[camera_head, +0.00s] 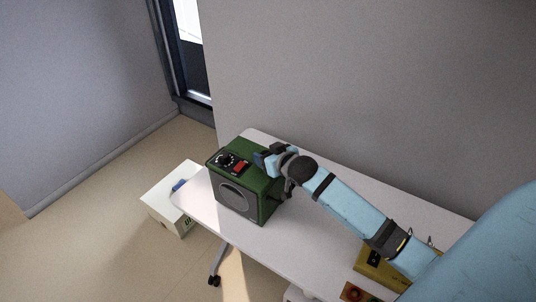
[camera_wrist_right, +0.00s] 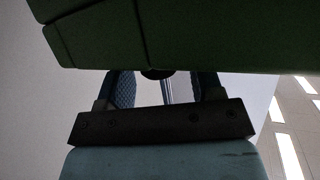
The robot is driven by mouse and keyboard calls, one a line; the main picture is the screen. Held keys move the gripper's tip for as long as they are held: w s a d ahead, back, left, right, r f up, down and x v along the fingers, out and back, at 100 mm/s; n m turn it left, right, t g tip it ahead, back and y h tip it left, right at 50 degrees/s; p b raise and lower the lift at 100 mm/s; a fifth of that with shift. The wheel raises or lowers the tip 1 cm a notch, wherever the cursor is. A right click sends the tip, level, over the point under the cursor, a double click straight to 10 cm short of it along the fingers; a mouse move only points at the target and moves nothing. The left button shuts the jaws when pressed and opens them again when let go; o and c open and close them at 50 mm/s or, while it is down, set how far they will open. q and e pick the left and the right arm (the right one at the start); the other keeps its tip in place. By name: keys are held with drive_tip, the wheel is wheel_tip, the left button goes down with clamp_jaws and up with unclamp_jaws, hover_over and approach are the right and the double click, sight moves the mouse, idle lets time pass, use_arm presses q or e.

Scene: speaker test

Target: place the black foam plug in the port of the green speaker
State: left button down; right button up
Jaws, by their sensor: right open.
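The green speaker (camera_head: 262,188) stands upright on the white table, with a round grey cone on its front and a dark dial and red patch on top. My right gripper (camera_head: 263,160) is at the speaker's upper right rear edge. In the right wrist view, the speaker's green body (camera_wrist_right: 220,30) fills the top and hides the fingertips. The two blue-padded fingers (camera_wrist_right: 160,88) are spread apart. A small dark rounded thing shows between them at the green edge; I cannot tell whether it is the foam plug. The port is not seen. My left gripper is not in view.
The white table (camera_head: 262,238) has bare room in front of the speaker. A yellow object (camera_head: 372,262) and a reddish-brown one (camera_head: 352,291) lie at the near right, partly under my arm. A white box (camera_head: 165,212) is beyond the left edge, with a grey wall behind.

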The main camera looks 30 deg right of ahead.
drive_tip(key=v, duration=1.2)
drive_tip(key=s+a+f+n+g+y, duration=0.1)
drive_tip(key=s+a+f, duration=0.6)
drive_tip(key=f, duration=0.3)
drive_tip(key=s+a+f+n+g+y, duration=0.1)
drive_tip(key=s+a+f+n+y, duration=0.1)
drive_tip(key=s+a+f, duration=0.6)
wheel_tip(320, 180, down, 3)
drive_tip(key=shift+s+a+f+g, duration=0.1)
drive_tip(key=shift+s+a+g, duration=0.25)
drive_tip(key=shift+a, duration=0.65)
wheel_tip(320, 180, up, 9)
drive_tip(key=p, duration=0.9)
drive_tip(key=shift+d+f, duration=0.2)
drive_tip(key=shift+d, duration=0.05)
drive_tip(key=shift+r, duration=0.25)
